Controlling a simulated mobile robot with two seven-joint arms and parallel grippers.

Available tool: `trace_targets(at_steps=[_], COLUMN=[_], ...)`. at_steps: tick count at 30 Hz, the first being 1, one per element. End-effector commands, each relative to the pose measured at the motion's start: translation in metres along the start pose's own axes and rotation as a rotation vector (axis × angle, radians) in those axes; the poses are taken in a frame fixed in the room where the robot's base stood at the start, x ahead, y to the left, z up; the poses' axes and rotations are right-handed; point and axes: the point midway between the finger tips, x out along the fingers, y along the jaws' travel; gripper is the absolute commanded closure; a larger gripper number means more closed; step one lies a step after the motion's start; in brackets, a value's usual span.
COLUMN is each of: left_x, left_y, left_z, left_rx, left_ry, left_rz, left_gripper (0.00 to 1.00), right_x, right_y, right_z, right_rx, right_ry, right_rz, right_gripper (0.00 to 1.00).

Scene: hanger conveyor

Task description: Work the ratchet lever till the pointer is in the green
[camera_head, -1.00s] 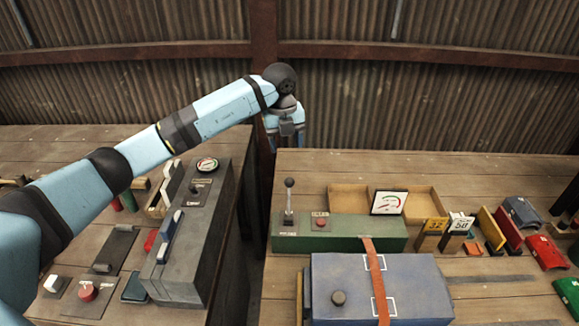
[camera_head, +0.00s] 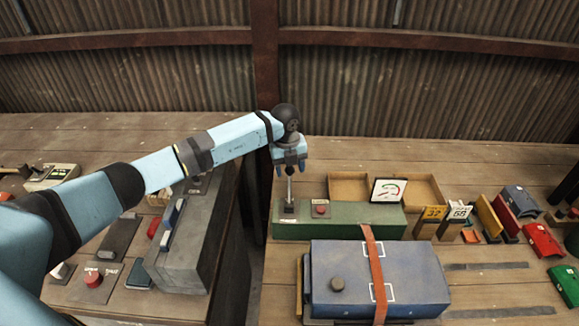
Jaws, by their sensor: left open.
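The ratchet lever (camera_head: 290,191) stands upright on the left end of a green box (camera_head: 345,221). Its knob is near or between my left gripper's fingers and is hard to make out. My left gripper (camera_head: 290,168) points down over the lever, open, with one blue finger to each side of the lever's top. I cannot tell whether it touches the lever. A white gauge card (camera_head: 388,190) with a green and red arc stands behind the green box's right part. Its pointer is too small to read. My right gripper is not in view.
A red button (camera_head: 320,208) sits on the green box right of the lever. A blue case (camera_head: 375,278) with a brown strap lies in front. A grey box (camera_head: 190,240) stands left across a gap. Number cards (camera_head: 433,214) and coloured blocks are at right.

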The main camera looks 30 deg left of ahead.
Motion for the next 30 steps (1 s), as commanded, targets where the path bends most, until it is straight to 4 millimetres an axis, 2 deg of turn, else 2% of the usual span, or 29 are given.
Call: trace_targets(at_steps=[9, 10, 15, 17, 18, 30], left_x=[0.0039, 0.0039, 0.0036, 0.0036, 0.0036, 0.002], left_y=[0.0003, 0.0003, 0.0003, 0.0003, 0.0003, 0.0089], left_z=[0.0002, 0.0002, 0.0003, 0.0003, 0.0003, 0.008], left_rx=[0.0, 0.0, 0.0, 0.0, 0.0, 0.001], left_ry=[0.0, 0.0, 0.0, 0.0, 0.0, -0.028], left_rz=[0.0, 0.0, 0.0, 0.0, 0.0, -0.007], left_gripper=[0.42, 0.44, 0.83, 0.97, 1.0, 1.0], right_x=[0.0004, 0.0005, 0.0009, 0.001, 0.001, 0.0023], right_y=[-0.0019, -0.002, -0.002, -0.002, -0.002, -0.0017], right_z=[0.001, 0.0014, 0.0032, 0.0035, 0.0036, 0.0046], right_rx=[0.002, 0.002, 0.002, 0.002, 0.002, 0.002], right_ry=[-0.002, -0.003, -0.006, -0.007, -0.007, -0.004], right_rz=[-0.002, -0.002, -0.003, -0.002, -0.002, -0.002], right_gripper=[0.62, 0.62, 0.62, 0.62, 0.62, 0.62])
